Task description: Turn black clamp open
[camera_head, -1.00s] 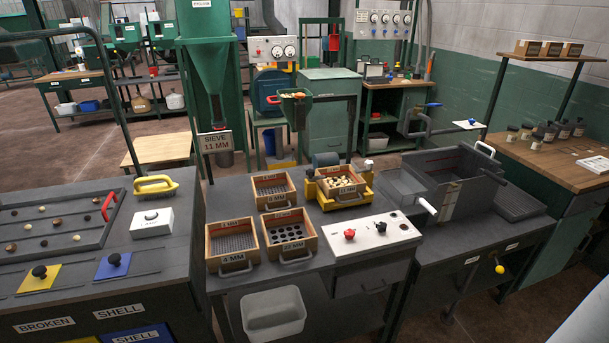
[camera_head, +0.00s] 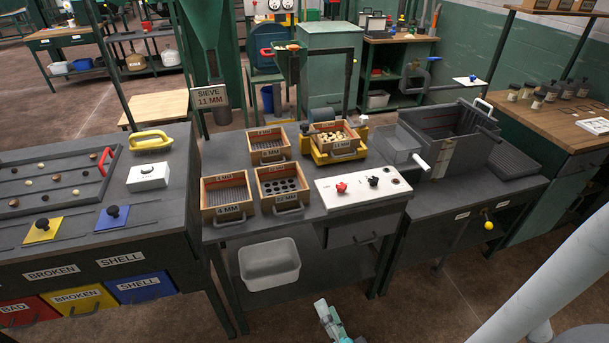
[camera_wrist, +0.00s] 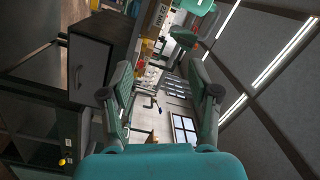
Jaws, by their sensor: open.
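I cannot pick out a black clamp for certain. A black knob (camera_head: 374,181) stands beside a red knob (camera_head: 341,187) on the white control panel (camera_head: 328,201) at the front of the middle bench. A yellow sieve shaker (camera_head: 365,131) behind it holds a wooden sieve box (camera_head: 334,138); small dark parts at its sides are too small to make out. My teal gripper (camera_head: 328,318) shows at the bottom edge, low in front of the bench and well apart from it. In the wrist view my gripper (camera_wrist: 160,72) is open, with nothing between its fingers.
Several wooden sieve boxes (camera_head: 228,197) stand left of the panel. A grey open tank (camera_head: 455,137) with a white handle stands right of it. A white bin (camera_head: 270,263) sits on the lower shelf. The floor before the bench is clear.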

